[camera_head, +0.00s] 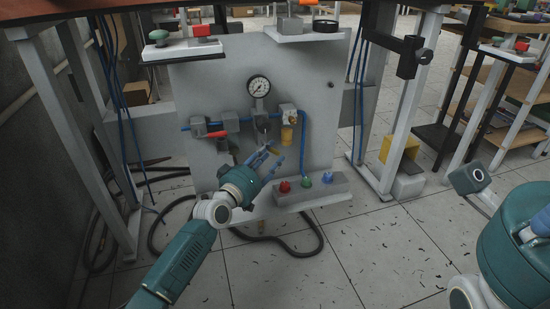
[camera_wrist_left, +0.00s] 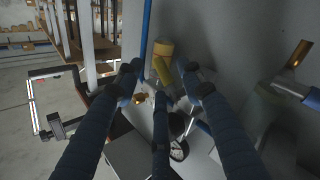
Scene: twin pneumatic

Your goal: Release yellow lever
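The yellow lever (camera_head: 272,150) is on the grey upright panel (camera_head: 215,90), below the blue pipe and gauge. In the left wrist view, the tilted yellow lever (camera_wrist_left: 163,74) shows between the fingertips, in front of a yellow cylinder (camera_wrist_left: 164,50). My left gripper (camera_head: 268,160) is at the panel, its blue fingers pointing up toward the lever. In the left wrist view, the left gripper (camera_wrist_left: 162,82) has its fingers spread apart, one on each side of the lever and one below. I cannot tell whether any finger touches it.
A round gauge (camera_head: 259,86) sits above the pipe, with a red lever (camera_head: 216,134) to the left. A block (camera_head: 309,193) with red, green and blue buttons stands low in front of the panel. A black hose (camera_head: 290,246) lies on the floor. Table legs stand on both sides.

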